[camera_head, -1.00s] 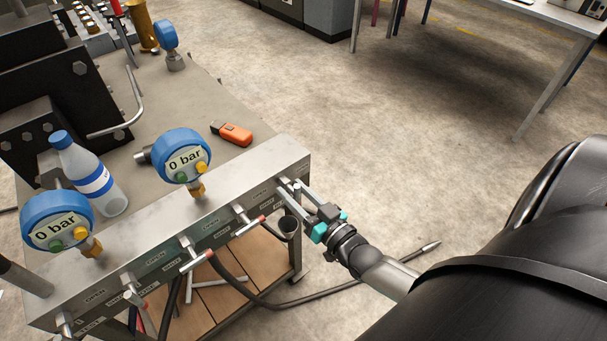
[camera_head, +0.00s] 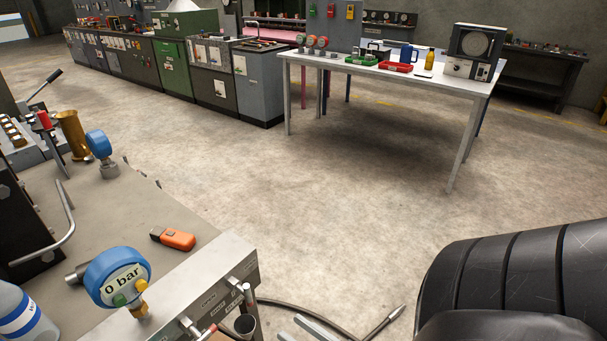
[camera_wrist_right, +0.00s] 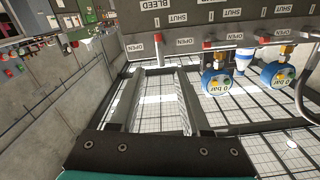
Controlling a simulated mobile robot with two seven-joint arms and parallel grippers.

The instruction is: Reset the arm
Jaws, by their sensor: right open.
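My right gripper (camera_head: 293,329) shows only as two pale metal fingers at the bottom edge of the head view, to the right of the bench's valve panel. In the right wrist view its fingers (camera_wrist_right: 160,75) are spread apart with nothing between them. The fingers look clear of the valve handles. The nearest valve handle (camera_head: 248,294) is at the panel's right end. The rest of my right arm's wrist is below the head view. My left gripper is in neither view.
The bench's silver panel (camera_head: 190,292) carries a blue gauge (camera_head: 118,277) reading 0 bar. An orange device (camera_head: 173,238) and a water bottle (camera_head: 22,318) sit behind it. A dark hose (camera_head: 325,318) lies on the floor. A white table (camera_head: 385,72) stands farther off, with clear floor between.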

